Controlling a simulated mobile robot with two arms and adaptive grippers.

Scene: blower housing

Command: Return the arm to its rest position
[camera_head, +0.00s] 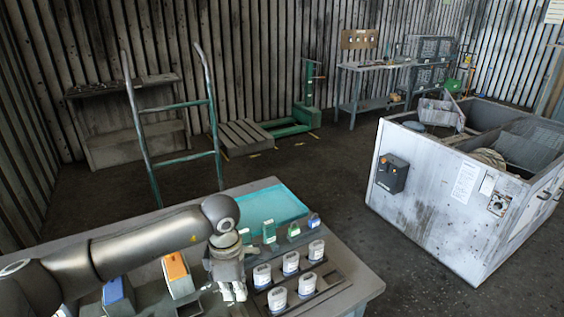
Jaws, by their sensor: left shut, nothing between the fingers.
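My left arm comes in from the left, low over the near table (352,284). Its gripper (234,292) points down and is shut and empty. It is just left of a dark rack holding several small white containers (290,262). An orange-topped box (177,274) stands left of the gripper, and a blue-topped box (117,294) is partly hidden near the arm. My right gripper is not in view.
A teal tray (278,204) and small green and blue items (293,230) are behind the rack. A large grey metal housing (440,190) stands on the right. A green hand truck (180,104), pallet (240,136) and workbench (354,68) are farther back. Open floor lies between.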

